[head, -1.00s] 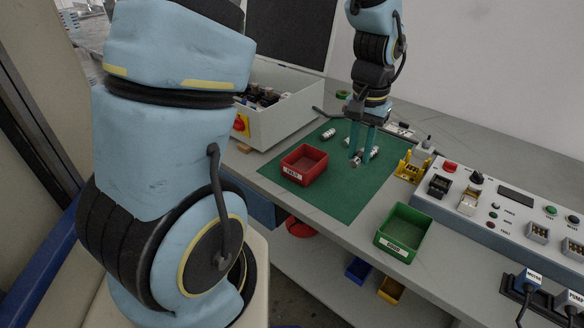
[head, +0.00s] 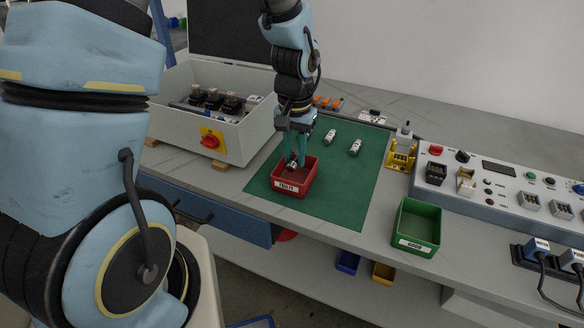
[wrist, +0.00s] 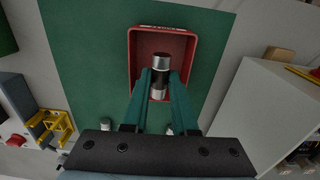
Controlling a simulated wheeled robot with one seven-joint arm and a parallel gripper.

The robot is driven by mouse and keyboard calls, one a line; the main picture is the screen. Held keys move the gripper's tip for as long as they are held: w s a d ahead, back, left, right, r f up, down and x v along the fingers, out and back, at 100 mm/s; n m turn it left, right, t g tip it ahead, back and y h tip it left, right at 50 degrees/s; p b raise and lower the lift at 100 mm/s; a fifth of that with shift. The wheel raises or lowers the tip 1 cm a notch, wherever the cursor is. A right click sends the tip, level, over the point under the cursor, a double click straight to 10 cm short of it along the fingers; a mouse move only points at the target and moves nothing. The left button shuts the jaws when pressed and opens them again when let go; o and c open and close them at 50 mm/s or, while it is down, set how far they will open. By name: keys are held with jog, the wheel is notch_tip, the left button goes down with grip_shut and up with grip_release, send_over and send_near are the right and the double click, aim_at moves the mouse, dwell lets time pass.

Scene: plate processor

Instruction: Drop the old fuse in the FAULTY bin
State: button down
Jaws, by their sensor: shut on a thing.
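The old fuse (wrist: 160,77) is a dark cylinder with silvery end caps. My gripper (wrist: 161,78) is shut on it in the wrist view. In the head view my gripper (head: 296,158) points down over the red bin, with the fuse (head: 292,164) between its fingertips. The red FAULTY bin (head: 291,187) sits on the green mat, its label facing front. In the wrist view the bin (wrist: 133,62) lies behind and around the fuse. Whether the fuse touches the bin floor, I cannot tell.
Two other fuses, one (head: 329,136) and another (head: 355,148), lie on the green mat (head: 345,190) behind and right of the bin. A green GOOD bin (head: 416,228) stands to the right. A grey box with a red switch (head: 211,139) stands to the left, near my arm.

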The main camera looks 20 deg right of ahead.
aim_at(295, 180)
jog(key=shift+f+p, duration=0.4)
jog(key=shift+f, duration=2)
jog(key=shift+f, duration=0.2)
jog(key=c, duration=0.7)
grip_release()
jog(key=shift+r, duration=0.1)
notch_tip(295, 180, up, 12)
jog(key=shift+r+b, duration=0.15)
jog(key=shift+b, duration=1.05)
jog(key=w+a+r+n+t, duration=0.1)
jog(key=a+n, duration=0.6)
jog(key=a, duration=1.8)
jog(key=shift+a+r+t, duration=0.15)
jog(key=shift+r+t, duration=0.1)
jog(key=shift+t, duration=0.05)
